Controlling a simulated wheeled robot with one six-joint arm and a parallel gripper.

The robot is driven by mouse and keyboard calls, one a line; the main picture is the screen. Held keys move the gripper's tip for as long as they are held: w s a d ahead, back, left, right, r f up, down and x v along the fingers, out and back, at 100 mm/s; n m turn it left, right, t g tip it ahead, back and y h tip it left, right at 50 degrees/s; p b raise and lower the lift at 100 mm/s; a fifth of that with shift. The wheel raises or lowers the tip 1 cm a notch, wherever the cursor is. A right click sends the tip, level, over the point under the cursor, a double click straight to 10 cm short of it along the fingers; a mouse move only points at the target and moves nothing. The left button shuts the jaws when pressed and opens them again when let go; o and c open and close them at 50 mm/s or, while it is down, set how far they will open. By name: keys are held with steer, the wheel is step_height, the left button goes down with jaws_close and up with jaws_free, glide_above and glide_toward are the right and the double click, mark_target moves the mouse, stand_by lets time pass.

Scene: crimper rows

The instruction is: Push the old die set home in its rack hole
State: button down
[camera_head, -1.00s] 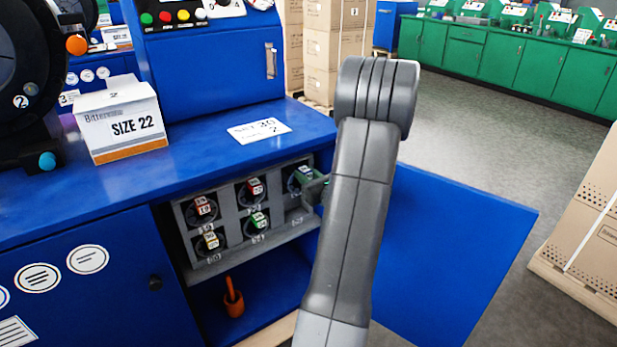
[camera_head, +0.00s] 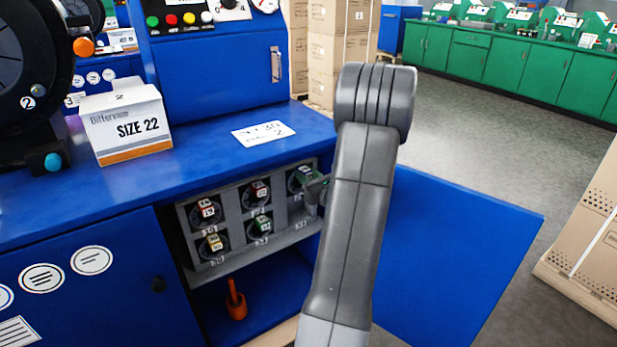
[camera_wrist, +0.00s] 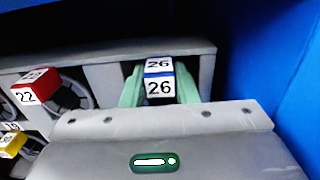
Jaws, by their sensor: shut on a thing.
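The die set with a blue and white tag marked 26 (camera_wrist: 159,84) sits at the upper right hole of the grey rack (camera_head: 243,231). My gripper (camera_wrist: 160,88) is shut on it, with a pale green finger on each side of the tag. In the head view the die set (camera_head: 302,176) is partly hidden by my gripper (camera_head: 312,184) and arm. The hole's rim behind the die set is mostly covered, so I cannot tell how deep it sits.
Other holes hold die sets with red (camera_head: 207,209), yellow (camera_head: 214,242) and green (camera_head: 262,224) tags. A blue cabinet door (camera_head: 455,250) stands open at right. An orange tool (camera_head: 236,303) stands below the rack. A SIZE 22 box (camera_head: 127,125) sits on the blue bench top (camera_head: 200,165).

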steer(key=shift+w+r, duration=0.1)
steer(key=shift+r, duration=0.05)
steer(key=c, duration=1)
jaws_free()
steer(key=shift+c, duration=0.2)
steer(key=shift+f, duration=0.25)
steer(key=p+v, duration=0.1)
steer(key=v, duration=1.2)
steer(key=shift+s+d+r, duration=0.15)
steer(key=shift+s+d, duration=0.05)
steer(key=shift+s, duration=0.2)
steer(key=b+x, duration=0.1)
steer(key=x, duration=1.2)
steer(key=shift+w+a, duration=0.2)
steer(key=shift+w, duration=0.1)
steer(key=shift+s, duration=0.1)
steer(key=shift+d, duration=0.1)
